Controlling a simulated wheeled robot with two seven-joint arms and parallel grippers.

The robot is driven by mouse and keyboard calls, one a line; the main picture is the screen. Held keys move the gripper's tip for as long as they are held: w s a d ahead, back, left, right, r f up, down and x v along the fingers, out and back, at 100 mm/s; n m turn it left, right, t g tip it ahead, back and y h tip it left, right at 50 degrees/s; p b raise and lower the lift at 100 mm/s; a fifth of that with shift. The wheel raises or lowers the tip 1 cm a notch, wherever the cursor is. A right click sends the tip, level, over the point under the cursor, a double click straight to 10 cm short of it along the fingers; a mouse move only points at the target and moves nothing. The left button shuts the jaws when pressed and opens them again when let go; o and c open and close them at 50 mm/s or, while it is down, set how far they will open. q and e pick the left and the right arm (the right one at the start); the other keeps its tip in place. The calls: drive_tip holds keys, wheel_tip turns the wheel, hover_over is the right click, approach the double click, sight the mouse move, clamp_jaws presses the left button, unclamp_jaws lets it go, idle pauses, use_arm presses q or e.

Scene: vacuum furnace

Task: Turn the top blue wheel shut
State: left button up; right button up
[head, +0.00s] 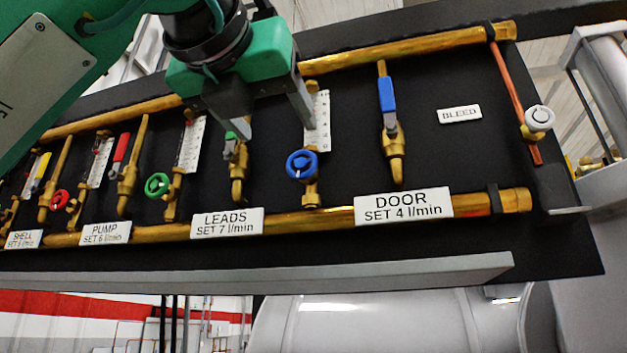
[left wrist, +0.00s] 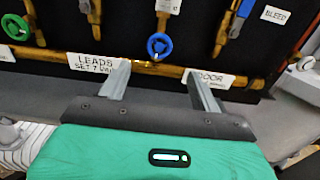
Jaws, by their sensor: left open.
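The blue wheel (head: 302,165) is a small round handwheel with spokes, on a brass valve below a flow gauge (head: 317,121) on the black panel. It is the only blue wheel in view. It also shows in the left wrist view (left wrist: 159,46), just beyond the fingertips and between their lines. My left gripper (head: 275,132) is open and empty, with its two fingers spread apart. In the head view it hangs above and left of the wheel. It appears apart from the wheel. My right gripper is out of view.
A blue lever (head: 387,94) sits right of the wheel, and a green wheel (head: 157,185) is left. A green-handled valve (head: 237,165) is close below the left finger. The DOOR label (head: 404,207) is on the lower brass pipe (head: 330,217). A grey ledge (head: 250,276) runs below.

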sight(300, 160)
use_arm(q)
drive_tip(key=p+x, duration=0.4)
drive_tip(key=x, duration=0.7)
drive_tip(key=shift+w+r, duration=0.15)
drive_tip(key=shift+w, duration=0.25)
drive_tip(key=shift+w+d, duration=0.25)
drive_tip(key=shift+w, duration=0.3)
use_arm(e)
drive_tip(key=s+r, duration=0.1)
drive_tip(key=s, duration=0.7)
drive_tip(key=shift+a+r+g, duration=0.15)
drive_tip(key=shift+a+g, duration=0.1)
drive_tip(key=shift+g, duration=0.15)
use_arm(q)
drive_tip(key=c, duration=1)
